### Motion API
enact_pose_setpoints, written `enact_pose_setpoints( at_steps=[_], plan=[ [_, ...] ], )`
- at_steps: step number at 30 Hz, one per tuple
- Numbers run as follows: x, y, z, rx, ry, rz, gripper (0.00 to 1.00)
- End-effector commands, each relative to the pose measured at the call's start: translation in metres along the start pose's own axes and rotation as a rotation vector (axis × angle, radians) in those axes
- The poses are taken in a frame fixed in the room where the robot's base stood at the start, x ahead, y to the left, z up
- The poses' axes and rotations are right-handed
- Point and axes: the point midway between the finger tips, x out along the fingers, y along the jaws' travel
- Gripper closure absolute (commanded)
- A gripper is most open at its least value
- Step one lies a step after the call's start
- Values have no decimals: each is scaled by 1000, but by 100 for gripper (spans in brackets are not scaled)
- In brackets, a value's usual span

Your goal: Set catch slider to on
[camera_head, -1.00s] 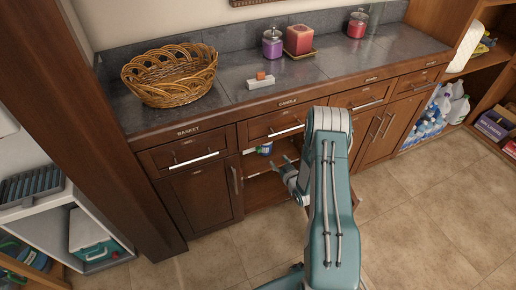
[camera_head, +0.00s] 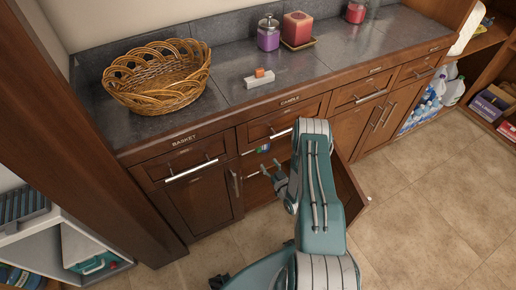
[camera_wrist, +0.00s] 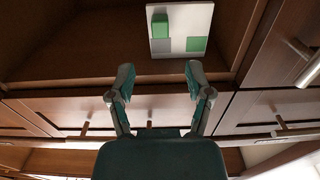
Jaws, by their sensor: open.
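In the wrist view a white plate (camera_wrist: 205,17) carries a raised green block (camera_wrist: 160,25), a flat grey square (camera_wrist: 161,46) and a flat green square (camera_wrist: 196,44). It sits on a brown wooden surface, and I see no label that names it as the catch slider. My gripper (camera_wrist: 160,80) is open and empty, its fingertips apart and below the plate in the picture. In the head view my gripper (camera_head: 272,170) is at the open cabinet under the counter. On the counter is a white bar (camera_head: 258,80) with an orange block (camera_head: 260,72).
An open cabinet door (camera_head: 347,190) stands right of my arm. Drawers with metal handles (camera_head: 190,171) run above and beside the opening. A wicker basket (camera_head: 158,78), purple jar (camera_head: 268,35) and red candle (camera_head: 297,28) stand on the counter. The tiled floor (camera_head: 430,210) at right is clear.

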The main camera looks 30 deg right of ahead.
Motion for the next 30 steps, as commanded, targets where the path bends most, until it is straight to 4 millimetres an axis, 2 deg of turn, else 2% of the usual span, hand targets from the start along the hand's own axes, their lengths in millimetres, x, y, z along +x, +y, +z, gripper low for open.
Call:
enact_pose_setpoints(
  at_steps=[6,12,18,25,26,27,29,30],
  plan=[
    [42,-1,-1,-2,3,-3,34],
    [74,0,0,-1,1,-1,34],
    [88,0,0,0,-1,-1,34],
    [88,0,0,0,-1,0,34],
    [88,0,0,0,-1,0,39],
    [88,0,0,0,-1,0,57],
    [88,0,0,0,-1,0,83],
    [88,0,0,0,-1,0,100]
  ],
)
